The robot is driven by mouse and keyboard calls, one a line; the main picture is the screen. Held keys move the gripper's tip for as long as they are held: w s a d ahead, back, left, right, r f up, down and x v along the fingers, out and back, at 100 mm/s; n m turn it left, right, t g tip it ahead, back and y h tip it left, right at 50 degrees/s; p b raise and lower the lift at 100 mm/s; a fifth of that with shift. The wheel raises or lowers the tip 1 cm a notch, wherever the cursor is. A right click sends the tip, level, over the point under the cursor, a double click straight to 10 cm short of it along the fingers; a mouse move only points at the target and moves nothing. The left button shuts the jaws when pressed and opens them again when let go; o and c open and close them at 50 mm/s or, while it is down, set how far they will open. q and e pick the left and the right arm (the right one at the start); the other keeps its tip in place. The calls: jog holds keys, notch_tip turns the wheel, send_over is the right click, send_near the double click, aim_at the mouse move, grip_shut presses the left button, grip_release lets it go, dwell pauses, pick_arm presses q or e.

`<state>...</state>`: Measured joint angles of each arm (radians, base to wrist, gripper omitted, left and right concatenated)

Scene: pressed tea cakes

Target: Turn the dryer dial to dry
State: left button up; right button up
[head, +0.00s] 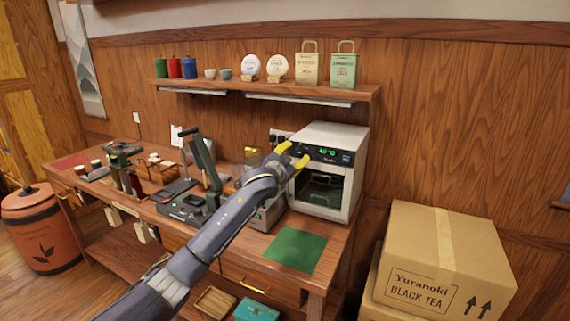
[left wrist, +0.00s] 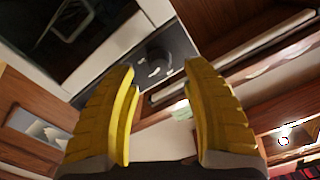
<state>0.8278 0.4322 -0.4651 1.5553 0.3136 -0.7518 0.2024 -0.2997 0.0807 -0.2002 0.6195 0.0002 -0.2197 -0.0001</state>
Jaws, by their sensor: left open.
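The dryer (head: 354,150) is a pale box at the right end of the workbench, with a dark control panel, a lit green display (head: 327,152) and a glass door. My left gripper (head: 292,154) has yellow fingers and is in front of the panel's left part, open and empty. In the left wrist view the dark round dial (left wrist: 154,63) with light marks around it lies beyond and between the open fingertips (left wrist: 160,68). I cannot tell whether they touch it. The gripper hides the dial in the head view. My right gripper is not in view.
A shelf (head: 365,93) with bags, cakes, cups and tins hangs above the dryer. A green mat (head: 295,249) lies on the workbench before it. A press (head: 205,165) stands left of my arm. Cardboard boxes (head: 440,260) stand at the right.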

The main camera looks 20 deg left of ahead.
pick_arm(q)
jog(key=s+a, duration=0.1)
jog(key=s, duration=0.8)
jog(key=shift+s, duration=0.1)
jog(key=n, duration=0.6)
send_near(299, 151)
jog(key=w, duration=0.9)
jog(key=shift+w+d+f, duration=0.25)
jog(key=shift+w+d, duration=0.05)
jog(key=shift+w, duration=0.05)
dwell(0.4)
grip_shut()
